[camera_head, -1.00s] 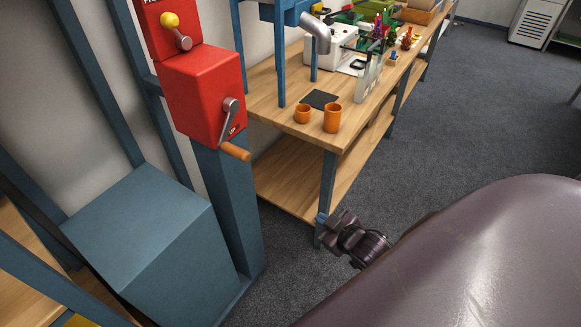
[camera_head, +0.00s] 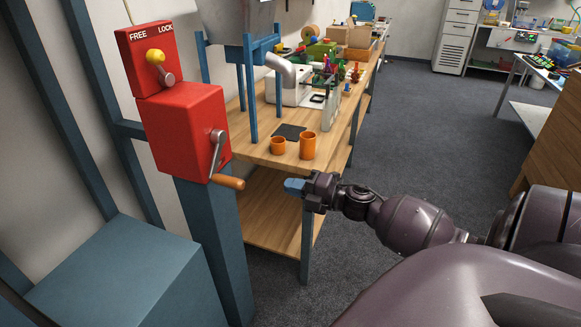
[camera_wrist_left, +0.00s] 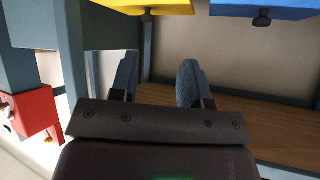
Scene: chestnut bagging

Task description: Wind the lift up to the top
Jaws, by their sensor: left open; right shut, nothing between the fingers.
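The red winch box (camera_head: 182,128) sits on a blue post at the left in the head view. A metal crank (camera_head: 215,152) with an orange handle (camera_head: 227,182) is on its side; the handle hangs low. My left gripper (camera_wrist_left: 158,85) shows only in the left wrist view, open and empty. The red box (camera_wrist_left: 35,108) also shows at that view's left edge.
A wooden workbench (camera_head: 262,148) stands behind my right gripper, with two orange cups (camera_head: 308,146), a dark mat (camera_head: 290,131) and a blue-legged hopper stand (camera_head: 251,90). A large blue block (camera_head: 130,275) fills the lower left. Grey floor is open at the right.

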